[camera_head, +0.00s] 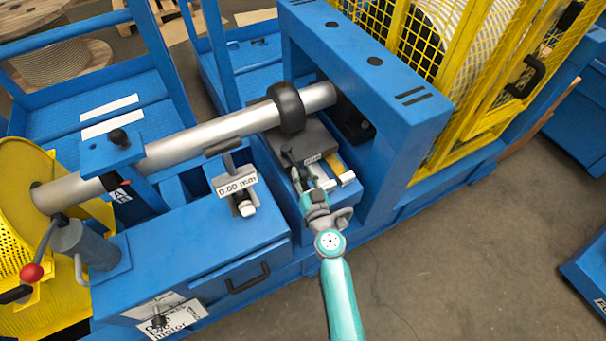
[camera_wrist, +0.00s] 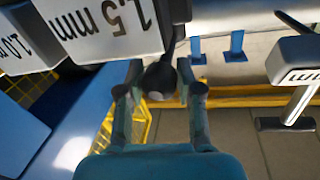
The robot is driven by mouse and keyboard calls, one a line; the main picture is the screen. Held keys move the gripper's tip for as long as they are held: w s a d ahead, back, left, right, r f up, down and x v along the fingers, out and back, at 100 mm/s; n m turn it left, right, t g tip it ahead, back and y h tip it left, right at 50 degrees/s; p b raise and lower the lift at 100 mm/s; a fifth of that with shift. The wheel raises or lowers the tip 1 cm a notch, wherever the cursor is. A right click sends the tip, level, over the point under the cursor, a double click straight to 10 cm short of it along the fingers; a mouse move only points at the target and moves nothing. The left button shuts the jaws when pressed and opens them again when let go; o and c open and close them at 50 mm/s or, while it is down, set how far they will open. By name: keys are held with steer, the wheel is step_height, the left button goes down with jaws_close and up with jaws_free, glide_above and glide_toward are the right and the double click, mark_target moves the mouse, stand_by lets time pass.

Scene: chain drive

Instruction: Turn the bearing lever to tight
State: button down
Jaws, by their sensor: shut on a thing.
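A dark lever (camera_head: 289,159) stands on the grey block (camera_head: 318,141) below the black ring on the shaft. In the wrist view its dark rounded knob (camera_wrist: 160,80) sits between my two fingers. My gripper (camera_head: 304,177) reaches the lever from the front and is shut on it; in the wrist view the fingers (camera_wrist: 160,92) flank the knob on both sides. The fingers partly hide the lever in the head view. A small white label (camera_head: 312,158) lies beside it, too small to read.
The silver shaft (camera_head: 205,135) with its black ring (camera_head: 287,107) runs above the lever. A blue frame (camera_head: 400,120) rises close to the right. A gauge marked 0.00 mm (camera_head: 237,184) stands to the left. White blocks, one marked 1.5 mm (camera_wrist: 100,28), are near my fingers.

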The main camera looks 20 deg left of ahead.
steer(key=shift+w+d+n+g+y, duration=0.35)
steer(key=shift+w+n+g+y, duration=0.2)
steer(key=shift+n+g+y, duration=0.2)
steer(key=c, duration=0.7)
jaws_free()
steer(key=shift+c, duration=0.2)
steer(key=v, duration=1.2)
